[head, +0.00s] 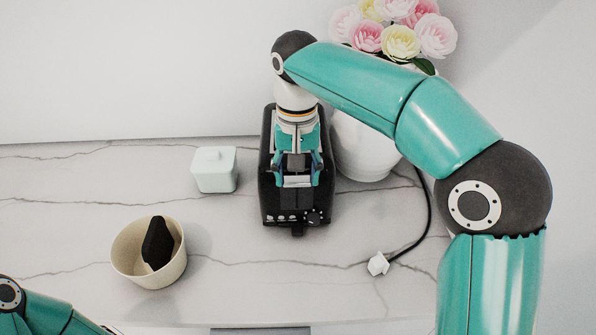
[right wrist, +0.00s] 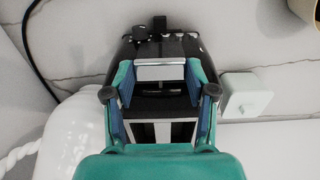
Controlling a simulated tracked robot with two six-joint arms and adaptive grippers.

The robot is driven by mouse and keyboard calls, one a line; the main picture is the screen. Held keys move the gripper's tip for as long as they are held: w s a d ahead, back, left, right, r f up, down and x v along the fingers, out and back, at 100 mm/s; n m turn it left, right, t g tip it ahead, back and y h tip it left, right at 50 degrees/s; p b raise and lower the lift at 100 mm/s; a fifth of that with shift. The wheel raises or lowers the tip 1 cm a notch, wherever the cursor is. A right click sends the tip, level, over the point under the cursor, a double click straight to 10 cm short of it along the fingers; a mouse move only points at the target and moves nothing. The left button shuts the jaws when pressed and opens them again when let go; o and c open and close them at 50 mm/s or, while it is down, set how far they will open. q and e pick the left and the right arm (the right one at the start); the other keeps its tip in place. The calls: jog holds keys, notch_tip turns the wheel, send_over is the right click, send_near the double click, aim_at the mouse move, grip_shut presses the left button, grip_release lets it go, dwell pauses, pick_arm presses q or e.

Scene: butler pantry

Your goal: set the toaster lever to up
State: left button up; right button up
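The black toaster (head: 268,197) stands on the counter, its front with a round knob (head: 313,217) and small buttons facing me. Its lever, a small black tab (head: 298,231), sticks out at the middle of the front; its height is hard to tell from above. The lever (right wrist: 159,22) also shows in the right wrist view, beyond the fingertips. My right gripper (head: 297,182) is over the toaster's top, pointing down, fingers apart. A pale metal strip (right wrist: 160,73) shows between the fingers, apparently part of the toaster's top. My left gripper is out of view; only its arm shows at lower left.
A pale lidded box (head: 215,170) stands left of the toaster. A cream bowl (head: 130,262) with a black object (head: 158,243) is at front left. A white vase (head: 360,150) with flowers (head: 400,38) stands right, near a cord with a white plug (head: 377,264). The counter before the toaster is clear.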

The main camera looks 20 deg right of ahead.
grip_shut()
notch_tip(320, 180, down, 2)
jog(key=shift+f+b, duration=0.15)
jog(key=shift+b, duration=0.35)
jog(key=o, duration=0.9)
grip_release()
notch_tip(320, 180, up, 10)
jog(key=shift+w, duration=0.1)
jog(key=shift+r, duration=0.95)
